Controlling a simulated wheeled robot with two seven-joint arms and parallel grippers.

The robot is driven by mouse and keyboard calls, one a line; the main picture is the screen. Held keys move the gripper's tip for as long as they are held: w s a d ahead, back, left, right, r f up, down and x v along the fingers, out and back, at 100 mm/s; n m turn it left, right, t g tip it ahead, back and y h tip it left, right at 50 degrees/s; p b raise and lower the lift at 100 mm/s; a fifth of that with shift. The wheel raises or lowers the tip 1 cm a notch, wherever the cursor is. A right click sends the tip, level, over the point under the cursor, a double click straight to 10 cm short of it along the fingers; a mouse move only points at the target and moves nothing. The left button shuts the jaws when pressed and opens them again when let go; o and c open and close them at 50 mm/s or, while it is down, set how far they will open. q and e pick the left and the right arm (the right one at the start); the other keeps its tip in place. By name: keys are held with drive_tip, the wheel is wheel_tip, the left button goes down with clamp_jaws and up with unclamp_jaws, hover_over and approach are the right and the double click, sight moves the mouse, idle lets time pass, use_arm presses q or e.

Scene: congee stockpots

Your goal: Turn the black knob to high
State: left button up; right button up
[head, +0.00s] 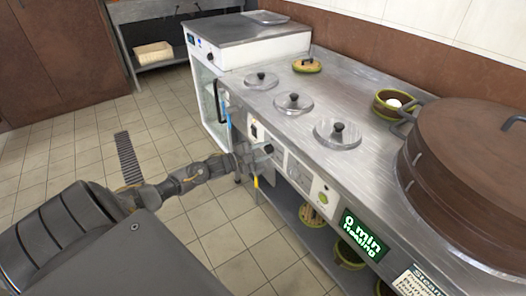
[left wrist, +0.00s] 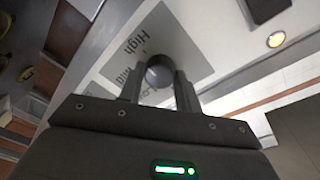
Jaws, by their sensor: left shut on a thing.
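The black knob (left wrist: 159,70) shows in the left wrist view, in front of a grey label (left wrist: 180,42) on a pale panel. The words High and Mid can be read on the label beside the knob; the rest is partly hidden. My left gripper (left wrist: 158,86) has one finger on each side of the knob and is shut on it. In the head view the left gripper (head: 254,156) reaches the front panel of the steel counter, at the knob (head: 268,149). Where the knob points cannot be told. My right gripper is not in view.
A green display (head: 361,235) is on the front panel. A glass-door cabinet (head: 208,95) stands beyond. The tiled floor (head: 70,150) at left is mostly clear.

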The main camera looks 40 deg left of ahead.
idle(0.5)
use_arm(q)
drive_tip(key=o, duration=1)
drive_tip(key=shift+c, duration=0.2)
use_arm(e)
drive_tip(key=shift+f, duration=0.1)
use_arm(q)
drive_tip(key=p+v, duration=0.1)
drive_tip(key=v, duration=0.9)
drive_tip(key=shift+s+a, duration=0.15)
drive_tip(key=shift+s, duration=0.2)
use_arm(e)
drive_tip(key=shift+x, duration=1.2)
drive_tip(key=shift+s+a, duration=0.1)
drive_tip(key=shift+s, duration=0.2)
